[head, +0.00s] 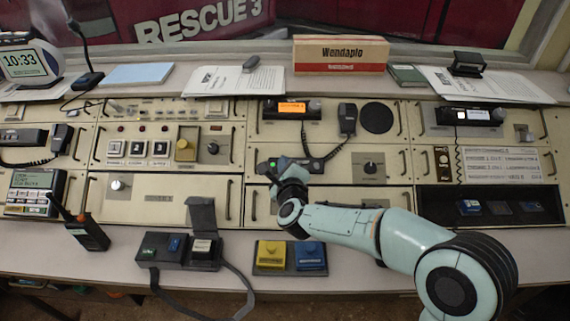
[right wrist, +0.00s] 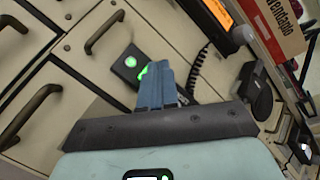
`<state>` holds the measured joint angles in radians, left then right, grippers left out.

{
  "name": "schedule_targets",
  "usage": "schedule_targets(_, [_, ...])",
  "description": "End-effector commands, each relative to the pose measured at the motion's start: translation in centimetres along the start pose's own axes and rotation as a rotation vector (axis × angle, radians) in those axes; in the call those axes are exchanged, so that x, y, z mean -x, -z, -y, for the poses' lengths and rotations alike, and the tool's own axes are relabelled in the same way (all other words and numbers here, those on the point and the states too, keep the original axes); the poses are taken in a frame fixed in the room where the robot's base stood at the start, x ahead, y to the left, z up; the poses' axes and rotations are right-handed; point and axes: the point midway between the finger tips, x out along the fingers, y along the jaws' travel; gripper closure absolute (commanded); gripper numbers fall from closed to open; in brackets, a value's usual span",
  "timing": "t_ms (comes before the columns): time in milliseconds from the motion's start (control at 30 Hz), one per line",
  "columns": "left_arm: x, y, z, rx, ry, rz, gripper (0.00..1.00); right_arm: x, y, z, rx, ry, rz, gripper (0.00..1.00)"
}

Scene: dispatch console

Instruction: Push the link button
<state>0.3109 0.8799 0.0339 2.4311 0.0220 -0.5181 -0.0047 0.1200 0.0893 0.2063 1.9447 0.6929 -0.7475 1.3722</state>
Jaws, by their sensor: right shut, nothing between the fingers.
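A small dark box (head: 266,167) with a green-lit button sits on the console's front panel, left of my right gripper (head: 284,166) in the head view. In the right wrist view the box (right wrist: 128,66) shows a round green light and a second green patch (right wrist: 146,70) right at the fingertips. My right gripper (right wrist: 158,72) is shut and empty, with its tips over or against the box's edge; I cannot tell if they touch. No label on the box is readable, so I cannot confirm it is the link button. My left gripper is out of view.
Drawer handles stick out nearby. A yellow button (head: 271,250) and a blue button (head: 309,255) stand on the front ledge, with a dark switch box (head: 172,258) to their left.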

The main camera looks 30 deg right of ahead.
Motion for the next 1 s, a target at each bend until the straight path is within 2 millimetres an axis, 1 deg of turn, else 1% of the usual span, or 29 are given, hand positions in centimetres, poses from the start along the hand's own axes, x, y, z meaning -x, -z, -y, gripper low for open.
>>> schedule_targets(33, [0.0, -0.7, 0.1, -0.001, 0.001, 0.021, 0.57, 0.2, -0.2, 0.2, -0.001, 0.0, 0.001, 1.0])
schedule_targets(467, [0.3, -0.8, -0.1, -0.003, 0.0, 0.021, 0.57, 0.6, -0.5, 0.5, -0.002, 0.0, 0.001, 1.0])
schedule_targets(667, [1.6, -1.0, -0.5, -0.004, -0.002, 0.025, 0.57, 1.9, -1.5, 1.5, -0.001, 0.001, 0.002, 1.0])
schedule_targets(1000, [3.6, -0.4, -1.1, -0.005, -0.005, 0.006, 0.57, 4.2, -3.2, 3.2, -0.002, 0.0, 0.002, 1.0])
